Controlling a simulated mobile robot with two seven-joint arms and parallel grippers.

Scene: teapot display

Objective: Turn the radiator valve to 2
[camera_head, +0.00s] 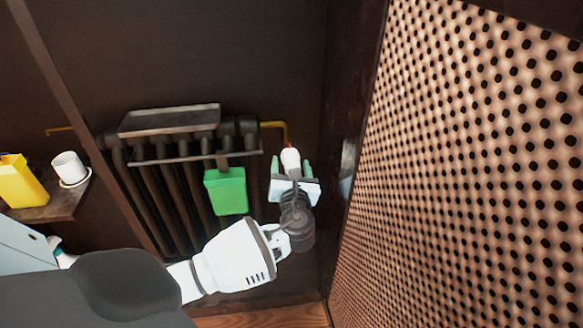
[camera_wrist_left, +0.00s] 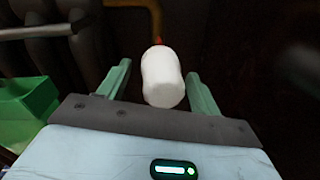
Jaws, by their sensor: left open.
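The radiator valve is a white rounded knob (camera_head: 290,160) with a red mark at its far end, on a brass pipe right of the dark radiator (camera_head: 185,200). In the left wrist view the knob (camera_wrist_left: 162,78) sits between the two green fingers. My left gripper (camera_head: 291,170) is open, with a finger on each side of the knob and a visible gap to both. It also shows in the left wrist view (camera_wrist_left: 160,85). No numbers on the knob can be read. My right gripper is not in view.
A green container (camera_head: 226,191) hangs on the radiator front, just left of my left gripper; it also shows in the left wrist view (camera_wrist_left: 25,108). A perforated panel (camera_head: 470,160) stands close on the right. A shelf (camera_head: 62,207) at left holds a white cup (camera_head: 68,167) and a yellow box (camera_head: 22,182).

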